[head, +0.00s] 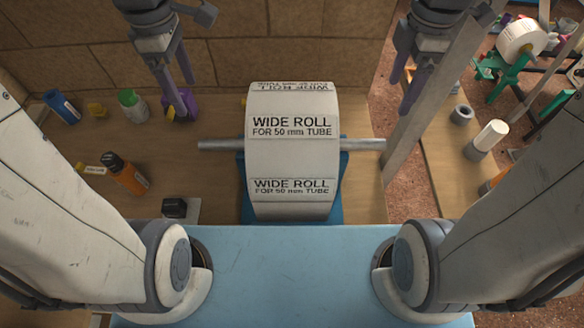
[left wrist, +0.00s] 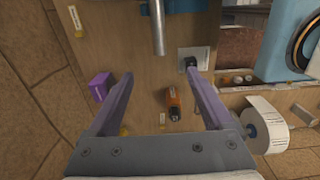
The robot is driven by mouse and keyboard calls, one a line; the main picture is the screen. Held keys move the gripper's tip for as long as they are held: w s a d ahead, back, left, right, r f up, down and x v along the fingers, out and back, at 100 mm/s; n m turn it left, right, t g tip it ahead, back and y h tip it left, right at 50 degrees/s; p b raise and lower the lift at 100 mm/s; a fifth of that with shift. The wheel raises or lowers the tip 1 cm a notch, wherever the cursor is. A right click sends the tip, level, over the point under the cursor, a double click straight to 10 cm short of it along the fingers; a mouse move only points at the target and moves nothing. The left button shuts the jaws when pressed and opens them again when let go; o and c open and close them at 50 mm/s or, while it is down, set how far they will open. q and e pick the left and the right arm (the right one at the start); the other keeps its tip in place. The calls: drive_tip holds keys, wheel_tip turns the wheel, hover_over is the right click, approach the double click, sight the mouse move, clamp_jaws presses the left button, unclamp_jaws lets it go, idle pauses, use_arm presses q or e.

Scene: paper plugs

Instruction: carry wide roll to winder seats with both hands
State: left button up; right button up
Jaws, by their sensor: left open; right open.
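The wide roll (head: 293,155), white with printed black lettering, rests on a blue stand (head: 246,208) at the middle of the head view. A grey metal bar sticks out of both its sides, with a left end (head: 215,145) and a right end (head: 370,145). The bar's left end also shows at the top of the left wrist view (left wrist: 158,28). My left gripper (head: 184,95) is open and empty, up and left of the left end; its jaws show apart (left wrist: 160,76). My right gripper (head: 406,95) is open and empty, up and right of the right end. I cannot identify the winder seats.
At right are a green stand (head: 505,72) with a white roll (head: 522,38) and a white cylinder (head: 490,135).

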use_arm(q)
wheel_tip(320, 180, up, 5)
drive_tip(key=p, duration=0.4)
drive_tip(key=shift+f, duration=0.2)
use_arm(e)
wheel_tip(320, 180, up, 5)
drive_tip(key=shift+f, duration=0.15)
use_arm(q)
drive_tip(key=s+d+f+m, duration=0.2)
drive_tip(key=s+d+m, duration=0.5)
drive_tip(key=m, duration=0.5)
drive_tip(key=s+d+f+m+h, duration=0.1)
drive_tip(key=s+d+f+m, duration=0.2)
drive_tip(key=s+d+m, duration=0.4)
drive_tip(key=s+m, duration=0.2)
drive_tip(key=m, duration=0.4)
drive_tip(key=shift+d+f, duration=0.25)
drive_tip(key=shift+f, duration=0.1)
use_arm(e)
drive_tip(key=s+a+f+m, duration=0.3)
drive_tip(key=s+a+m, duration=0.2)
drive_tip(key=s+a, duration=0.2)
drive_tip(key=s+a+f+m+y, duration=0.1)
drive_tip(key=s+a+f+m, duration=0.2)
drive_tip(key=s+a+m, duration=0.2)
drive_tip(key=s+a, duration=0.2)
drive_tip(key=s, duration=0.2)
drive_tip(key=shift+a+m, duration=0.35)
drive_tip(key=shift+m, duration=0.05)
